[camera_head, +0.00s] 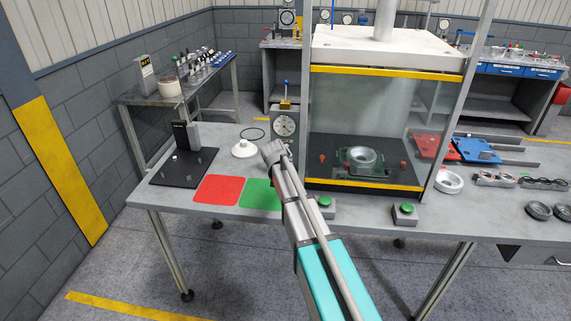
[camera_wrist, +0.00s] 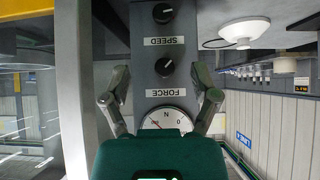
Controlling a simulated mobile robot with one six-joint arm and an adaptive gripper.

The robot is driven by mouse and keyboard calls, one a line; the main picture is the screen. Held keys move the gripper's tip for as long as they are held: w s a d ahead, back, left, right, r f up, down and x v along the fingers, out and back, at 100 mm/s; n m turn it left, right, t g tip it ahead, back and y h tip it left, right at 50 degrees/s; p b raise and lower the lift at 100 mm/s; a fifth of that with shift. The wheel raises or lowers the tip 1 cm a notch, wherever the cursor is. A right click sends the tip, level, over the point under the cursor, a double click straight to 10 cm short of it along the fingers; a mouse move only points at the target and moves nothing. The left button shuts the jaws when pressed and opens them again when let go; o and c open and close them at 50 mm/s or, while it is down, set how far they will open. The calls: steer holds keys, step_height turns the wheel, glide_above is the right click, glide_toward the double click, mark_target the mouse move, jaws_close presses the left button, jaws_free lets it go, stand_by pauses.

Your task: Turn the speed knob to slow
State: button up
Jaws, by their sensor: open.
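The speed knob (camera_wrist: 163,13) is a small black knob on a grey control panel (camera_wrist: 146,47), at the top of the wrist view, with an upside-down SPEED label (camera_wrist: 164,41) beside it. Its exact setting is too small to read. A similar force knob (camera_wrist: 165,66) and a round dial gauge (camera_wrist: 166,120) share the panel. My gripper (camera_wrist: 160,71) is open and empty, its fingers spread either side of the panel near the force knob. In the head view my gripper (camera_head: 273,151) is just below the gauge (camera_head: 285,123) and hides the knobs.
Right of the panel stands a press with a clear guard (camera_head: 330,125) and a yellow-edged frame. A white funnel-like part (camera_head: 243,149), a red mat (camera_head: 217,189), a green mat (camera_head: 260,194) and a black stand (camera_head: 184,167) occupy the bench's left. Green buttons (camera_head: 324,201) line the front edge.

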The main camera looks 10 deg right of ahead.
steer(key=shift+a+f, duration=0.1)
steer(key=shift+a, duration=0.1)
steer(key=shift+w, duration=0.15)
steer(key=b+x, duration=1)
steer(key=x, duration=0.3)
steer(key=shift+w+f, duration=0.1)
steer(key=shift+f, duration=0.2)
stand_by(0.5)
steer(key=c, duration=1.1)
steer(key=shift+a, duration=0.2)
steer(key=shift+d, duration=0.1)
